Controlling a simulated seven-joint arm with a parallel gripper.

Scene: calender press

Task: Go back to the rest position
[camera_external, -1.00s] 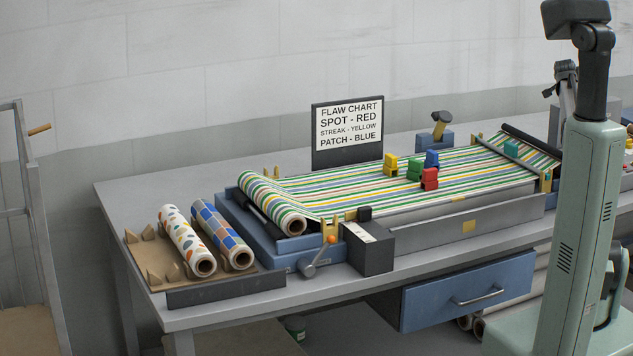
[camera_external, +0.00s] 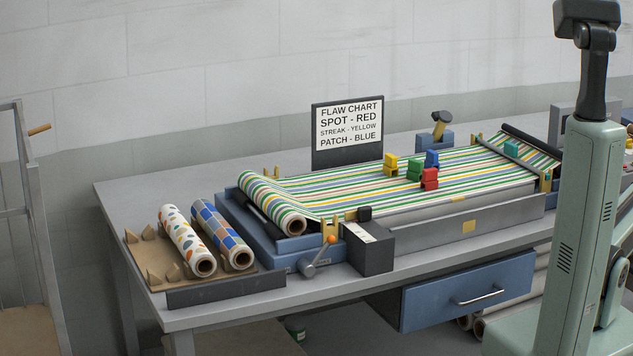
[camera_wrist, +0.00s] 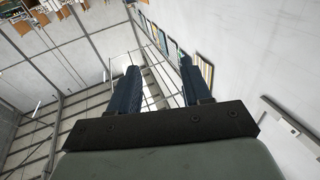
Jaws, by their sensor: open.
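My gripper (camera_wrist: 158,90) shows in the wrist view with its two dark fingers apart and nothing between them. It faces a wall and a metal-framed structure, away from the table. In the external view my arm stands at the right edge, and the gripper itself cannot be made out there. The striped fabric roll (camera_external: 270,205) lies at the left end of the press, its sheet (camera_external: 350,187) stretched across to the right. Yellow (camera_external: 390,163), green (camera_external: 414,170), blue (camera_external: 432,159) and red (camera_external: 430,179) clips stand on the sheet.
Two patterned rolls, one spotted (camera_external: 186,240) and one blue-checked (camera_external: 222,235), lie on a tray at the table's left. A flaw chart sign (camera_external: 347,130) stands behind the press. A blue drawer (camera_external: 467,290) hangs below the tabletop. The table's back left is clear.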

